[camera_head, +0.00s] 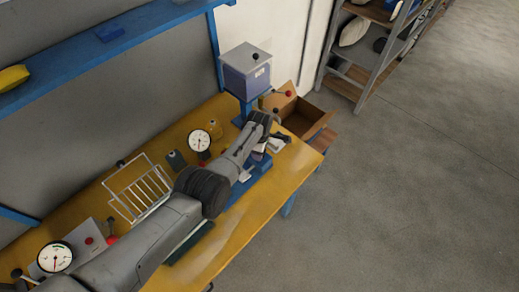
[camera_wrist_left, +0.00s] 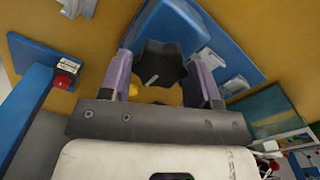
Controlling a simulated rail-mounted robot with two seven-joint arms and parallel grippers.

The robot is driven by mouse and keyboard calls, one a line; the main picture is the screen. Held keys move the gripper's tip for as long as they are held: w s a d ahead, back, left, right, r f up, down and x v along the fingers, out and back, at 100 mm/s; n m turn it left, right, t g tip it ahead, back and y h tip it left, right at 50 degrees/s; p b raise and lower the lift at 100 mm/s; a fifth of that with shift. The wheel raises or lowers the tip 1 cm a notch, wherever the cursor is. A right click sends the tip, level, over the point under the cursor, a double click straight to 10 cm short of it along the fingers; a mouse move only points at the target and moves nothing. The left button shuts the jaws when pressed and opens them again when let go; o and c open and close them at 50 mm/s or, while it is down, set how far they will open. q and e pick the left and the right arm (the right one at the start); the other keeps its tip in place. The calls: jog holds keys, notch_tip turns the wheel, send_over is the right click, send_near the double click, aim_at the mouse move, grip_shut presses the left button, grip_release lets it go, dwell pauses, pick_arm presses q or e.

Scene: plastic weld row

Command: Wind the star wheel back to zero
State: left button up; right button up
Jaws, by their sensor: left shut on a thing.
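The star wheel (camera_wrist_left: 163,66) is a black lobed knob with a short white mark, seen in the left wrist view. It sits over a blue base (camera_wrist_left: 212,45) on the yellow bench. My left gripper (camera_wrist_left: 160,60) has its two purple fingers on either side of the wheel and is shut on it. In the head view my left arm reaches across the bench to the gripper (camera_head: 260,153) near a blue fixture (camera_head: 258,168); the wheel is hidden there behind the arm. My right gripper is in neither view.
On the bench (camera_head: 250,215) stand a round dial gauge (camera_head: 200,140), a wire rack (camera_head: 140,187) and a second dial (camera_head: 55,257). Floor at right is clear.

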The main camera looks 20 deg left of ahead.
pick_arm(q)
jog(key=o, duration=0.9)
jog(key=shift+r, duration=0.35)
notch_tip(320, 180, up, 6)
jog(key=p, duration=0.4)
jog(key=shift+r+p, duration=0.6)
jog(key=shift+r, duration=2.95)
